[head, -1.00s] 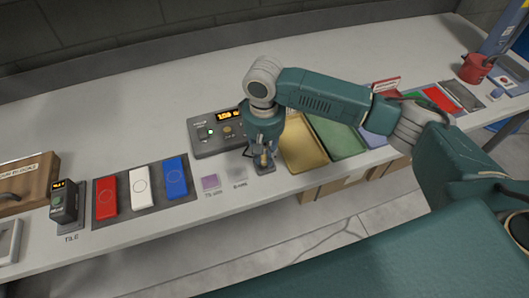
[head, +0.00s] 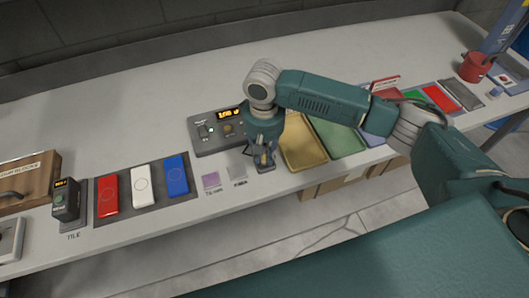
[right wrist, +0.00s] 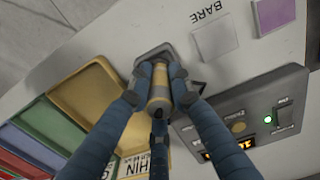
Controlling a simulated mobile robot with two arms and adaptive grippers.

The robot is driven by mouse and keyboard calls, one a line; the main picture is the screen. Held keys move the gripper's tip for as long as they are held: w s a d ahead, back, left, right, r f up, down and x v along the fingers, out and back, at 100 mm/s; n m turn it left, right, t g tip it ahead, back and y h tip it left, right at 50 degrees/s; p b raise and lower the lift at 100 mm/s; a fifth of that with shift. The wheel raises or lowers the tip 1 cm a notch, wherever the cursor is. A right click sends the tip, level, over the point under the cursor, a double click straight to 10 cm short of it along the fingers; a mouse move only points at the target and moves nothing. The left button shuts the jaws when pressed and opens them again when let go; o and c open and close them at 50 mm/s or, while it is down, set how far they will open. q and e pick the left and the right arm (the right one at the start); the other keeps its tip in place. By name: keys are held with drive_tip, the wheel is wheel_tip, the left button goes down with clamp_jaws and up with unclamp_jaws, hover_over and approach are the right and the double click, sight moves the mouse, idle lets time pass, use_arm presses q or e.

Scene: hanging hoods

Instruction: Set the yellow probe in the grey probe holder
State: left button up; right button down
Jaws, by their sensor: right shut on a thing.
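My right gripper (head: 263,155) points down over the front part of the bench, just in front of the meter box. It is shut on the yellow probe (right wrist: 160,84), a tan-yellow cylinder between the fingers in the right wrist view. The grey probe holder (head: 266,170) is a small dark grey block directly under the gripper; it also shows in the right wrist view (right wrist: 150,54), behind the probe. The probe's lower end is at the holder, but the fingers and probe hide whether it is seated. My left gripper is not in view.
The meter box (head: 218,133) with a lit display stands close behind the gripper. A yellow tray (head: 303,145) and a green tray (head: 338,138) lie right of it. Purple (head: 211,180) and grey (head: 237,173) sample squares lie left. The bench's front edge is near.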

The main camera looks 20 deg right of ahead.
drive_tip(key=shift+f, duration=0.25)
drive_tip(key=c, duration=1.5)
unclamp_jaws()
drive_tip(key=shift+r, duration=0.1)
wheel_tip(320, 180, up, 12)
drive_tip(key=shift+f, duration=0.1)
